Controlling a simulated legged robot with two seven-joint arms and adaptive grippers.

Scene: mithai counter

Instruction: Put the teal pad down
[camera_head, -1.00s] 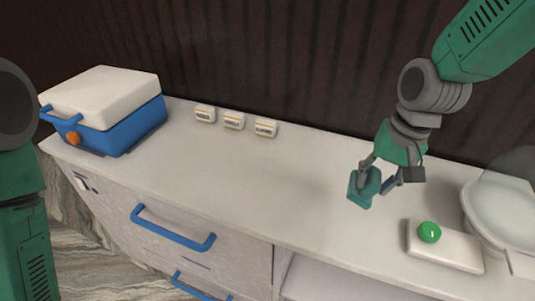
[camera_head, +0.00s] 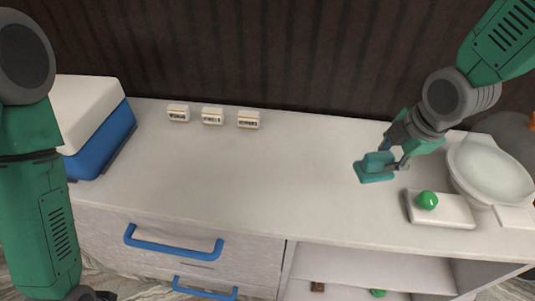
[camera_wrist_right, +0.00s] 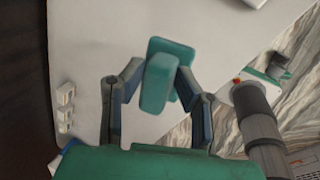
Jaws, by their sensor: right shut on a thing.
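The teal pad (camera_head: 374,174) has a flat plate with a block-shaped grip on top. My right gripper (camera_head: 386,158) is shut on this grip from the right side. The plate is roughly level over the right part of the white counter, left of the white block with the green button. I cannot tell whether it touches the counter. In the right wrist view the pad (camera_wrist_right: 172,62) sits between the two fingers, with the counter behind it. My left arm fills the left edge of the head view. What looks like my left gripper (camera_wrist_right: 279,68) is small and unclear in the wrist view.
The counter (camera_head: 240,175) is clear in the middle. Three small labelled blocks (camera_head: 212,116) stand along the back. A blue box with a white lid (camera_head: 100,135) is at left. The white block (camera_head: 445,212) with its green button (camera_head: 427,200) and a pale round dish (camera_head: 490,170) are at right.

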